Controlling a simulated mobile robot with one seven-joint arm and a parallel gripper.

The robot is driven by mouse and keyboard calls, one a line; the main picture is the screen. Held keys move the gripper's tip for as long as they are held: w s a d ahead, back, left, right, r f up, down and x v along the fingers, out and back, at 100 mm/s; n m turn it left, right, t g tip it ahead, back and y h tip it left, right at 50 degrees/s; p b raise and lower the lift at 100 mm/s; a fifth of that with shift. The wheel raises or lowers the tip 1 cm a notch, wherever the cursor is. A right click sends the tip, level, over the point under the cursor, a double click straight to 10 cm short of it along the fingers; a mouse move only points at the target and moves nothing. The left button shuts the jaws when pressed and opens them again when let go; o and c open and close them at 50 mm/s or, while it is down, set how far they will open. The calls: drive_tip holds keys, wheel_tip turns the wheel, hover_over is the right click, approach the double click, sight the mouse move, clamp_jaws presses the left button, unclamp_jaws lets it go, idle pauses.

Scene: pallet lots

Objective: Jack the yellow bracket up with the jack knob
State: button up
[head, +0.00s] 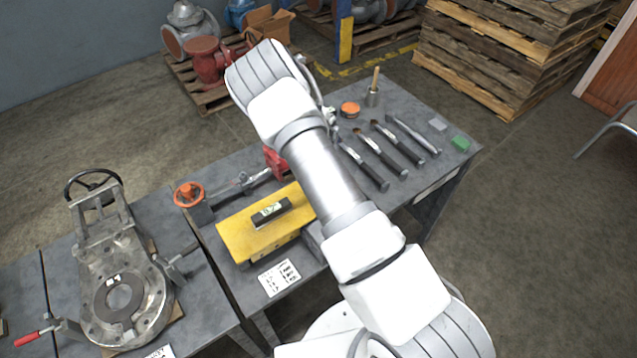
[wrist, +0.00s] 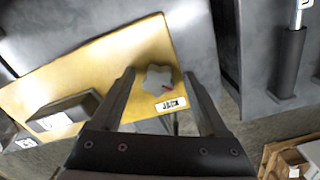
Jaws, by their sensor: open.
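The yellow bracket (head: 241,238) lies on the grey bench, with a dark block bearing a small level-like window (head: 270,212) on top. Its far part is hidden behind my arm in the head view. In the wrist view the yellow bracket (wrist: 112,54) runs diagonally. The jack knob (wrist: 158,79) is grey and lobed with a red mark, beside a white "JACK" label (wrist: 171,103). My gripper (wrist: 159,73) is open, with one finger on each side of the knob in the picture; gaps show on both sides. I cannot tell its height over the knob. The head view hides the knob.
An orange handwheel (head: 188,193) stands left of the bracket, and a red tool part (head: 275,161) behind it. Several dark-handled tools (head: 378,152) lie to the right. A large valve (head: 120,290) fills the left bench. A white card (head: 279,278) lies at the bench's front.

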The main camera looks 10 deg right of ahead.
wheel_tip(320, 180, up, 18)
drive_tip(key=p, duration=0.1)
drive_tip(key=shift+f, duration=0.25)
drive_tip(key=shift+d, duration=0.1)
